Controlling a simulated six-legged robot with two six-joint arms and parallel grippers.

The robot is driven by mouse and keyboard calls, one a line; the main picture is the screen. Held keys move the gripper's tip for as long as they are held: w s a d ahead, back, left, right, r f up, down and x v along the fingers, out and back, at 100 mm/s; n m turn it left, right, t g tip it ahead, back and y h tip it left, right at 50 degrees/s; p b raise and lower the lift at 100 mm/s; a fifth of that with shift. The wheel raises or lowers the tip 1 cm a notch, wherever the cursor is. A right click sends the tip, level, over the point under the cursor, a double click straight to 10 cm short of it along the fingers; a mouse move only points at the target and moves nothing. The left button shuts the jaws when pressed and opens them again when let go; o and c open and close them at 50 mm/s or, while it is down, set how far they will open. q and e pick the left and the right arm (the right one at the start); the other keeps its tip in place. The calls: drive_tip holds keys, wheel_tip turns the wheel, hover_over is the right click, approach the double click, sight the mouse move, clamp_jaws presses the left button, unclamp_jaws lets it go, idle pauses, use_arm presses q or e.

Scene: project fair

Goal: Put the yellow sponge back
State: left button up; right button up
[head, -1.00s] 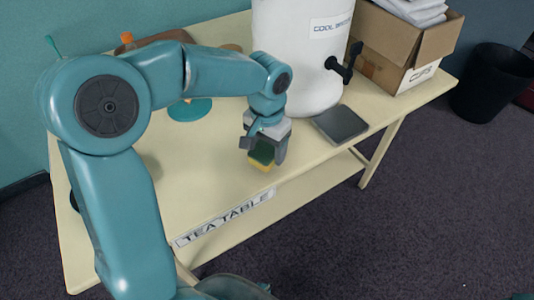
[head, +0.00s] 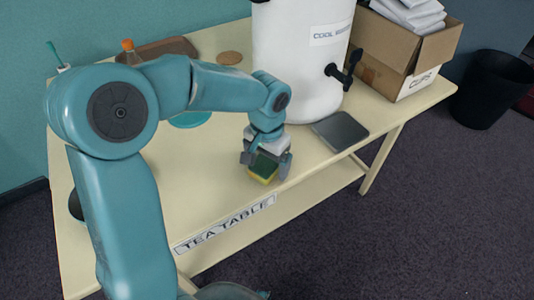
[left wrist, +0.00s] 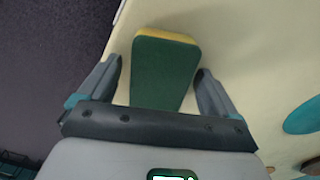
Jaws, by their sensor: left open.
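The yellow sponge (head: 263,177), with a dark green top, is near the front edge of the tea table (head: 215,185). It appears to lie flat on the tabletop. My left gripper (head: 265,166) points down over it, open, with one finger on each side. In the left wrist view the sponge (left wrist: 165,72) shows its green face and a yellow far edge, between the spread fingertips (left wrist: 158,80). A gap shows at the left finger; the right finger is very close to the sponge, and I cannot tell whether it touches. My right gripper is not in view.
A white cooler (head: 300,65) with a black tap stands behind the gripper. A dark grey flat tray (head: 340,131) lies to its right. A cardboard cups box (head: 395,65) is at the back right. A brown tray (head: 160,48) and an orange-capped bottle (head: 130,50) are at the back left.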

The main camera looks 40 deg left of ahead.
sight(267, 162)
use_arm(q)
drive_tip(key=shift+w+r, duration=0.15)
drive_tip(key=shift+r, duration=0.45)
wheel_tip(267, 162, up, 11)
drive_tip(key=shift+p, duration=0.4)
drive_tip(key=shift+s, duration=0.2)
